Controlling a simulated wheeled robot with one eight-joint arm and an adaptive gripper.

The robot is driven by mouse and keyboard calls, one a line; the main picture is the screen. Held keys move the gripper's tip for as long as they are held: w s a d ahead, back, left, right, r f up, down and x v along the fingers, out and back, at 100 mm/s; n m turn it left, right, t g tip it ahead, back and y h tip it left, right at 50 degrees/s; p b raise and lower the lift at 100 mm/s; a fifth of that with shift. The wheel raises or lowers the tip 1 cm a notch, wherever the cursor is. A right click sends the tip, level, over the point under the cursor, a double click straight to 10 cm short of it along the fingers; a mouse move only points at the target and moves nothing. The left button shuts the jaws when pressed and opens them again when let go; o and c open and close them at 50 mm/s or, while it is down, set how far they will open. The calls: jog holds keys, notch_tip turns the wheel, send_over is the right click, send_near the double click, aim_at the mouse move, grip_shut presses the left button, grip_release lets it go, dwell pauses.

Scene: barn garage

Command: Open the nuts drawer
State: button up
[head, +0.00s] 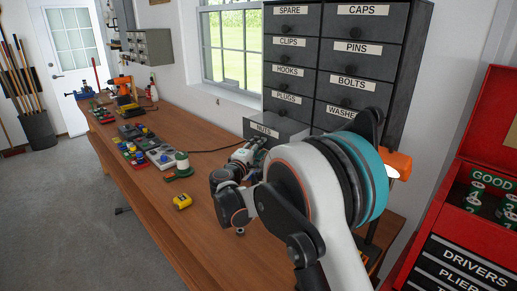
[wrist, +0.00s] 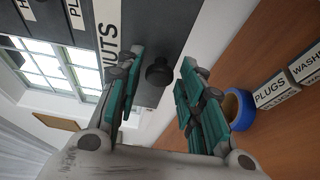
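The nuts drawer (head: 288,126) is the lowest in the left column of the dark cabinet (head: 415,45). Its front stands out from the drawers above, so it looks partly open. In the wrist view its grey front (wrist: 150,42) carries a sideways NUTS label (wrist: 108,30) and a dark round knob (wrist: 160,72). My gripper (head: 260,143) is at the drawer front in the head view. In the wrist view my gripper (wrist: 162,62) is open, with the knob between its fingertips and visible gaps on both sides. My arm hides the cabinet's lower right.
A red tool chest (head: 480,180) stands at right. A blue ring (wrist: 238,108) lies near the right finger. The bench front is clear.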

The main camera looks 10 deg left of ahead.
dwell(0.3)
jog(key=v, duration=1.2)
